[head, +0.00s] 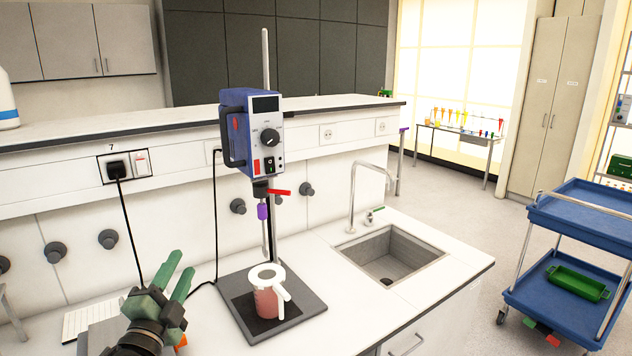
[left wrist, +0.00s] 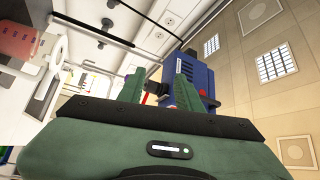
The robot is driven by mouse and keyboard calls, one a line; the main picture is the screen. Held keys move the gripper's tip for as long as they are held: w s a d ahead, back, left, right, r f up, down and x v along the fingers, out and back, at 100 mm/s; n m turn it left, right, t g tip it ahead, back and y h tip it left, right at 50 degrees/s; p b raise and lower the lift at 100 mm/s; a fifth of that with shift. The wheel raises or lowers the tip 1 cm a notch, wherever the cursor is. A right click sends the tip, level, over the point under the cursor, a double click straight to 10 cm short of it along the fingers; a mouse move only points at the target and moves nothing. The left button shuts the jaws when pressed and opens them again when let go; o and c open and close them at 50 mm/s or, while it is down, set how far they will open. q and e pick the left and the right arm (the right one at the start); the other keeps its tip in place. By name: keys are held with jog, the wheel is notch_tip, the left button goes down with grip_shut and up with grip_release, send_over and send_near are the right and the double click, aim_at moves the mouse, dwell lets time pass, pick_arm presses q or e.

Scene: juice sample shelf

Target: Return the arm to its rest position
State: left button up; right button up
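My left gripper (head: 182,262) is at the lower left of the head view, pointing up, with a gap between its green fingers. The left wrist view shows the same fingers (left wrist: 158,88) apart and nothing held between them. My right gripper is in neither view. The blue overhead stirrer (head: 250,130) stands on its rod to the right of and above my left gripper. Below it, a beaker with reddish liquid (head: 267,302) stands on the dark stirrer base (head: 310,305). The gripper is left of the beaker and apart from it.
The white bench holds a sink (head: 390,258) with a tap at the right. A raised shelf (head: 190,122) runs along the back. Black cables hang near my left gripper. A blue cart (head: 590,215) with a green tray (head: 578,284) stands at the right.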

pick_arm(q)
jog(key=s+f+n+g+y, duration=0.1)
jog(key=s+f+n+g, duration=0.4)
jog(key=s+f, duration=0.45)
jog(key=s+f+n+g+y, duration=0.2)
jog(key=s+f+n+g, duration=0.3)
jog(key=f, duration=0.7)
jog(key=s+d+f+n+g+h, duration=0.1)
jog(key=s+d+f+g, duration=0.15)
jog(key=s, duration=0.45)
jog(key=s+d+f+n+g, duration=0.15)
jog(key=s+f, duration=0.25)
jog(key=s, duration=0.4)
jog(key=s+d+f+n+g+h, duration=0.1)
jog(key=s+d+f+g, duration=0.15)
jog(key=s, duration=0.45)
notch_tip(320, 180, down, 26)
jog(key=g+b, duration=0.2)
jog(key=s+a+f+b, duration=0.1)
jog(key=s+f, duration=0.8)
jog(key=f, duration=0.1)
jog(key=s+a+f+b, duration=0.1)
jog(key=s+a+f, duration=0.1)
jog(key=s+f, duration=0.7)
notch_tip(320, 180, down, 2)
jog(key=shift+a+f+m+g+b, duration=0.1)
jog(key=shift+a+m+g+b, duration=0.15)
jog(key=shift+m+g+b, duration=0.15)
